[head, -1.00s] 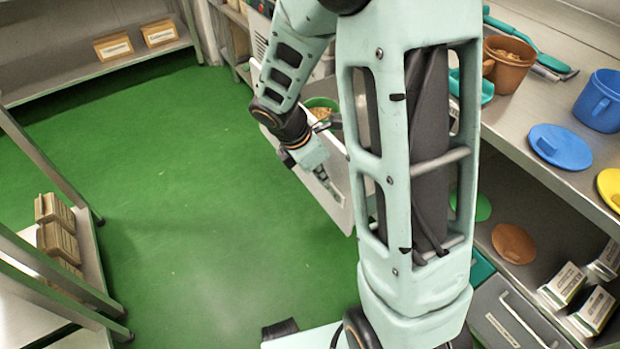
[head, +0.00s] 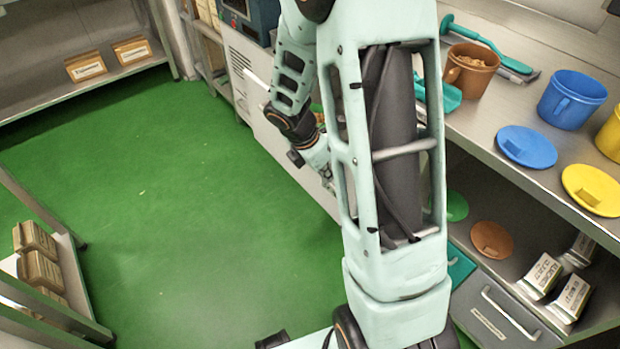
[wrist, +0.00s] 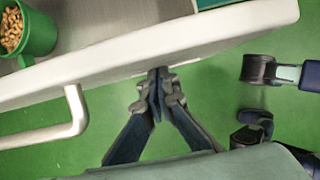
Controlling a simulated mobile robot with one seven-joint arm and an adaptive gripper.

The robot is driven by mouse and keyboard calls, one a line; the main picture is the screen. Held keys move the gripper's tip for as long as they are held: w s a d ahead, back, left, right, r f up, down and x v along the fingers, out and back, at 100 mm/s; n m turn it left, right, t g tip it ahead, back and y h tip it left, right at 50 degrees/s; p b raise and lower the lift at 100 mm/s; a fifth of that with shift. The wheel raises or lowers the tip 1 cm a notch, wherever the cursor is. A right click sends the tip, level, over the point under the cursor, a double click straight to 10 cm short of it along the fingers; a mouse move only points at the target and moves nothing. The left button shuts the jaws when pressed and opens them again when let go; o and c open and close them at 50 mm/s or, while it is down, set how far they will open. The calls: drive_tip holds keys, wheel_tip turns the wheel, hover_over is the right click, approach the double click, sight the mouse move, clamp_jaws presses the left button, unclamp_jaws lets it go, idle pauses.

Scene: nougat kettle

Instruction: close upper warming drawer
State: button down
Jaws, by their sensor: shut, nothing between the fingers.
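The warming drawer is open. Its pale front panel (head: 272,138) shows left of my arm in the head view, and crosses the upper wrist view as a thick white band (wrist: 225,35). A white bar handle (wrist: 76,108) sticks out from the panel at left. A green mug of nuts (wrist: 38,35) stands inside the drawer behind the panel. My gripper (wrist: 158,78) is shut and empty, with its fingertips at the outer face of the panel, right of the handle. I cannot tell whether they touch it. My arm hides much of the drawer in the head view.
A steel counter at right bears a brown mug (head: 470,70), a blue mug (head: 571,100) and lids. Small cartons (head: 541,274) lie on the shelf below, near a grey drawer (head: 497,318). Green floor (head: 200,200) is clear at left, before a low shelf with boxes (head: 40,270).

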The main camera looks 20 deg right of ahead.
drive_tip(key=w+d+p, duration=0.3)
drive_tip(key=d+p, duration=0.2)
drive_tip(key=d, duration=0.5)
drive_tip(key=w+d+p, duration=0.3)
drive_tip(key=d+p, duration=0.1)
drive_tip(key=d, duration=0.6)
drive_tip(key=shift+w+d+p, duration=0.2)
drive_tip(key=shift+w+p, duration=0.1)
drive_tip(key=shift+p, duration=0.05)
